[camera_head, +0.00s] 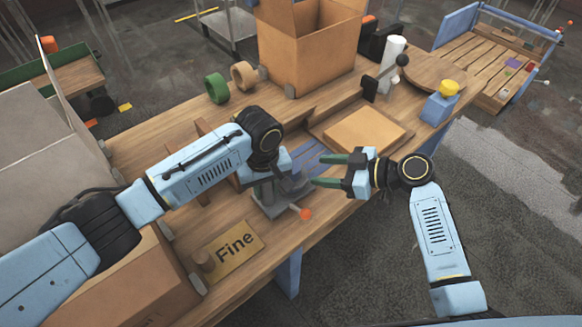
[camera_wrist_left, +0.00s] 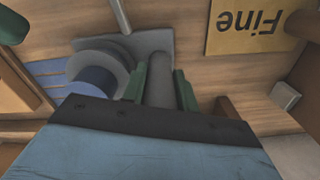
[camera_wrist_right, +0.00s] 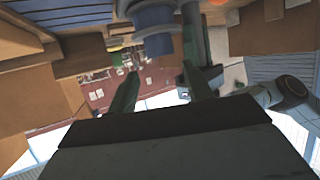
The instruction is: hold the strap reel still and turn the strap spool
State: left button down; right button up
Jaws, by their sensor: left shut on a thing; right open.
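The strap reel (camera_head: 272,208) is a grey stand on the front edge of the workbench, with a lever ending in an orange knob (camera_head: 306,214). In the left wrist view its grey post (camera_wrist_left: 161,88) stands between the green fingers of my left gripper (camera_wrist_left: 162,82), which is shut on it. The strap spool (camera_wrist_left: 92,82), a blue drum with a grey flange, sits beside the post; it also shows in the right wrist view (camera_wrist_right: 154,30). My right gripper (camera_head: 325,171) is open and empty, its fingers pointing left toward the spool, apart from it. My left gripper partly hides the reel in the head view.
A yellow "Fine" sign (camera_head: 236,250) lies left of the reel. Green (camera_head: 217,88) and tan (camera_head: 243,75) tape rolls and an open cardboard box (camera_head: 310,45) stand behind.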

aim_at(299, 169)
jog(key=x, duration=0.9)
jog(key=shift+w+a+f, duration=0.1)
jog(key=shift+a+f, duration=0.05)
jog(key=shift+a, duration=0.15)
jog(key=c, duration=0.7)
